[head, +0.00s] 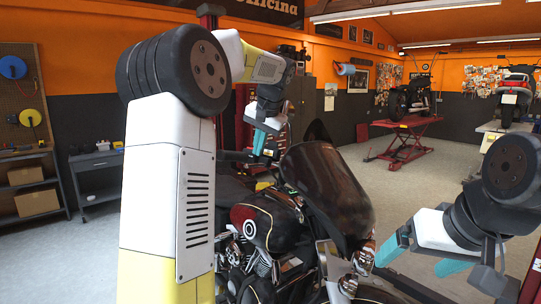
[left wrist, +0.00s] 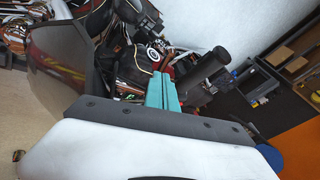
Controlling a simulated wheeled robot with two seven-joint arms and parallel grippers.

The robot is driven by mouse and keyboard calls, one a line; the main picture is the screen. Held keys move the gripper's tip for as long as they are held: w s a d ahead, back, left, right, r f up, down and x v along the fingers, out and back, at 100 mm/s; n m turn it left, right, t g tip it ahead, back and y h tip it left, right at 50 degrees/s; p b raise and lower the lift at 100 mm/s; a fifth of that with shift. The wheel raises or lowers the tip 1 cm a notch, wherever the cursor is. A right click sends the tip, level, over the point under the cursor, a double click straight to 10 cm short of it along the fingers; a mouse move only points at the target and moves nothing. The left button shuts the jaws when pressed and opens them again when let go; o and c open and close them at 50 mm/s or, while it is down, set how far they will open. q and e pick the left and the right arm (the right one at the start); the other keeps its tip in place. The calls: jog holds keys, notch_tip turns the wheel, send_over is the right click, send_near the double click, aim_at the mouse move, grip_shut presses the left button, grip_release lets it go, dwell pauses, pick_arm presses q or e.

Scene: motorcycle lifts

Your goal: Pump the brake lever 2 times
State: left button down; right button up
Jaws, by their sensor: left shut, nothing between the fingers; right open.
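A dark motorcycle (head: 262,218) with a tinted windshield (head: 325,185) stands in front of me. My left gripper (head: 266,142) is above its handlebar area, behind the windshield. In the left wrist view its teal fingers (left wrist: 162,92) are together and empty, pointing at the handlebar beside a black grip (left wrist: 214,60). The brake lever is hard to make out among the dark parts near the fingertips; I cannot tell whether the fingers touch it. My right gripper (head: 424,262) is open and empty, to the right of the windshield.
A red lift (head: 405,140) with another motorcycle stands at the back, and a red scooter (head: 515,88) is at the far right. A workbench (head: 95,165) and pegboard are on the left. The grey floor between the front motorcycle and the back lift is clear.

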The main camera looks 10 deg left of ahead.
pick_arm(q)
notch_tip(320, 180, up, 7)
jog(key=s, duration=0.2)
jog(key=shift+s+d, duration=0.35)
jog(key=shift+s, duration=0.05)
jog(key=shift+r, duration=0.1)
jog(key=s+d+f+h, duration=0.2)
jog(key=s+f, duration=0.4)
jog(key=s, duration=0.3)
jog(key=s+d+f+n+t+h, duration=0.1)
jog(key=s+f, duration=0.4)
jog(key=s, duration=0.5)
jog(key=s+d+f+t+h, duration=0.1)
jog(key=s+d+f+h, duration=0.1)
jog(key=s+f, duration=0.4)
jog(key=s+d, duration=0.1)
jog(key=s, duration=0.3)
jog(key=shift+d+f+n+h, duration=0.3)
jog(key=shift+n+h, duration=0.1)
jog(key=shift+s, duration=0.1)
